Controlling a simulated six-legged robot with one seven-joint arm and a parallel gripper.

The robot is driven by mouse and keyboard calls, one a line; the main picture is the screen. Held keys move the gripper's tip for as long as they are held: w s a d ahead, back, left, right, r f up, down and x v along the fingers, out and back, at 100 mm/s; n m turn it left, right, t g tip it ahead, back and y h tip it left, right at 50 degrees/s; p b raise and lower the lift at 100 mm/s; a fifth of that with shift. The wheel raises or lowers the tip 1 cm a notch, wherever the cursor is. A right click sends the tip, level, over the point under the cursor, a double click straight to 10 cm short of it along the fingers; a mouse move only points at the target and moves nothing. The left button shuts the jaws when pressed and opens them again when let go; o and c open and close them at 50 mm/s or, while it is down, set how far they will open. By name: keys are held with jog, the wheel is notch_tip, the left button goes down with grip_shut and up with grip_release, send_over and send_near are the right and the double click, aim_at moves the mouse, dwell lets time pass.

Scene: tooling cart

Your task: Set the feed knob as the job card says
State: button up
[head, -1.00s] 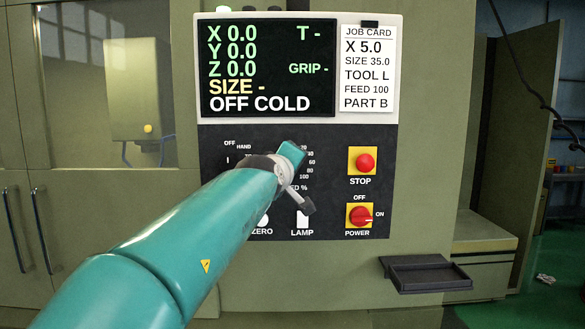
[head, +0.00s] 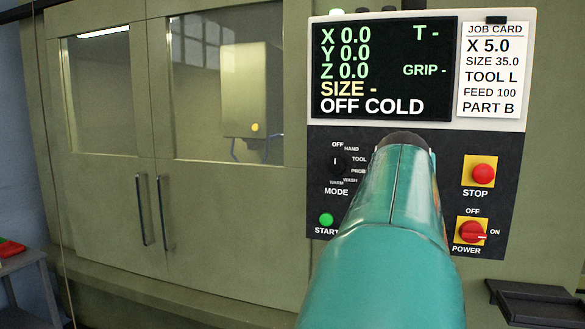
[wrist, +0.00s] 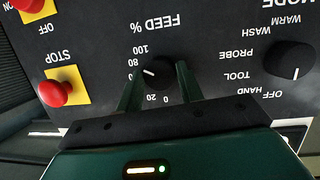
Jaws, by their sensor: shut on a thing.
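The black feed knob (wrist: 157,73) sits on the panel under the FEED % label in the wrist view, which is upside down. Its white mark points roughly toward 80, short of 100. My gripper (wrist: 159,78) has one finger on each side of the knob and is shut on it. In the head view my arm hides the knob and the fingers. The job card (head: 492,70) at the upper right reads X 5.0, SIZE 35.0, TOOL L, FEED 100, PART B.
The mode knob (wrist: 290,60) is beside the feed dial. The red STOP button (wrist: 55,94) and power switch (head: 471,232) are on its other side. The green START button (head: 326,220) is low on the panel. The display (head: 384,69) reads OFF COLD. A dark tray (head: 535,303) juts out lower right.

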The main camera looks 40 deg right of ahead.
jog(key=m+t+y, duration=0.1)
jog(key=m+t, duration=0.1)
jog(key=m, duration=0.2)
jog(key=shift+s, duration=0.1)
jog(key=shift+m, duration=0.3)
dwell(0.4)
jog(key=o, duration=1)
